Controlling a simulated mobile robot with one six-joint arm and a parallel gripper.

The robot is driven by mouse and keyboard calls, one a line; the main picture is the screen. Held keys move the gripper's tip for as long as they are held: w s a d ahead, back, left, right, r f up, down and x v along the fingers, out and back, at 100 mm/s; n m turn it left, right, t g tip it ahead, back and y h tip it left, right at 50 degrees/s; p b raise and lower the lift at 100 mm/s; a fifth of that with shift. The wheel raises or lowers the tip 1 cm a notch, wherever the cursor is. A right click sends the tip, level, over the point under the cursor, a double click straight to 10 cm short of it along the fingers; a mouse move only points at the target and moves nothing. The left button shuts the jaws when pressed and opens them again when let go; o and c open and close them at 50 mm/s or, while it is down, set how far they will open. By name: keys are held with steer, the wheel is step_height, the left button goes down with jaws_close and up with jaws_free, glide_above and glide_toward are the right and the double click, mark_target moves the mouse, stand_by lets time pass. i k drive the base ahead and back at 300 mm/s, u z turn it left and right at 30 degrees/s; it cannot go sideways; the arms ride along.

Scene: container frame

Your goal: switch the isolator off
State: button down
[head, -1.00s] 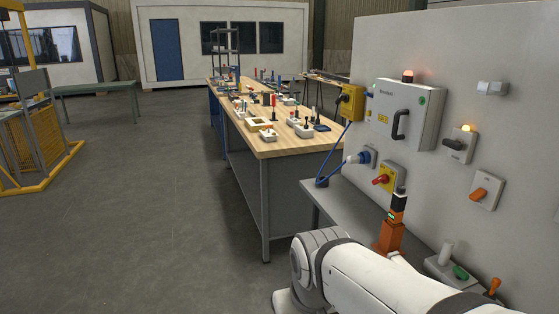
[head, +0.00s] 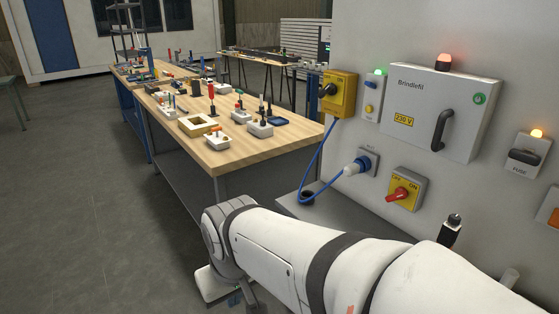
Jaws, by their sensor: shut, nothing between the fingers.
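A yellow-faced switch box (head: 413,183) is on the grey wall panel, right of the middle, marked OFF at left and ON at right. Its red handle (head: 397,194) sits between the marks and appears slanted; I cannot tell its exact setting. A second yellow box (head: 341,101) with a black knob (head: 328,90) is higher up to the left. I cannot read a label on it. My white arm crosses the lower part of the picture, below the red-handled box and apart from it in the picture. My gripper's fingers do not show.
A grey enclosure (head: 440,105) with a black handle and a lit red lamp (head: 444,61) is above. A blue plug (head: 357,167) with a looping cable is left of the switch. A fuse holder (head: 525,158) is at right. A workbench (head: 210,155) with many items stands left.

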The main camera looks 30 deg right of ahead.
mark_target(401, 193)
steer(key=z, duration=0.55)
steer(key=i, duration=0.9)
steer(key=z, duration=0.6)
steer(key=k, duration=0.95)
steer(key=z, duration=0.15)
steer(key=i, duration=0.9)
steer(key=u, duration=0.05)
